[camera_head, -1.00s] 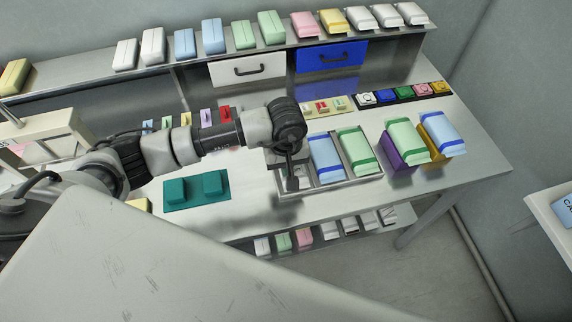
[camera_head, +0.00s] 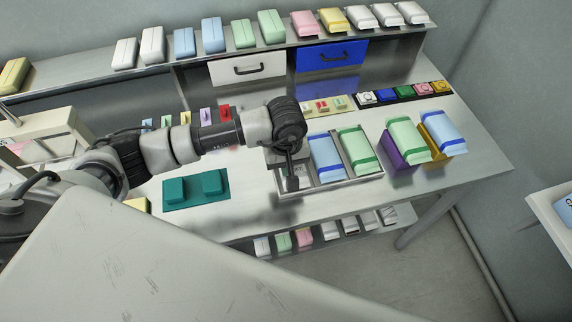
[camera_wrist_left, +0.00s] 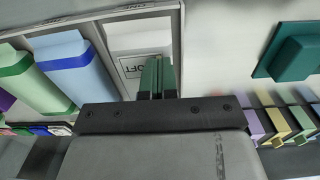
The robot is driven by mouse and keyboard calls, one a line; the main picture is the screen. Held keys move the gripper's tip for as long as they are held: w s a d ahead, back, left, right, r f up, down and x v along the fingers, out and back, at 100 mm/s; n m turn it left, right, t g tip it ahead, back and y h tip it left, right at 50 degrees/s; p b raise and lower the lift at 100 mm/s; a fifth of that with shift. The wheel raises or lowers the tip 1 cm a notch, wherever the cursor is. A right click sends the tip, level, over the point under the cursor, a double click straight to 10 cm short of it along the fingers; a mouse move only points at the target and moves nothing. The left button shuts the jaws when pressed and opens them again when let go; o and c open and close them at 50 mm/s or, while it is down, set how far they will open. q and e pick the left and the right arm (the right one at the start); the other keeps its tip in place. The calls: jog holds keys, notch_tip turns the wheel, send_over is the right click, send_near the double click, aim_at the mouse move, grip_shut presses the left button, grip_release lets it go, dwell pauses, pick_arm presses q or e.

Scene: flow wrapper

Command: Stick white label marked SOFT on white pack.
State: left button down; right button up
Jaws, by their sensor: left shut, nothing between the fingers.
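The white pack (camera_wrist_left: 132,27) lies in the left compartment of the grey tray (camera_head: 345,189); in the head view my arm covers most of it. A white label (camera_wrist_left: 129,67) with a dark border lies flat on the pack in the left wrist view, its letters reading "OFT" and the rest hidden by my fingers. My left gripper (camera_wrist_left: 157,92) is shut and empty, its fingertips over the label's edge; I cannot tell whether they touch it. In the head view the left gripper (camera_head: 291,184) points down at the tray. My right gripper is not in view.
A blue pack (camera_head: 326,157) and a green pack (camera_head: 358,149) lie in the tray to the right. A teal fixture (camera_head: 197,189) stands left of the tray. Coloured blocks and a row of buttons (camera_head: 405,92) sit behind.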

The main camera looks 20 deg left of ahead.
pick_arm(q)
jog(key=shift+s+f, duration=0.1)
jog(key=shift+f, duration=0.1)
dwell(0.7)
jog(key=c, duration=1.3)
grip_release()
jog(key=shift+c, duration=0.2)
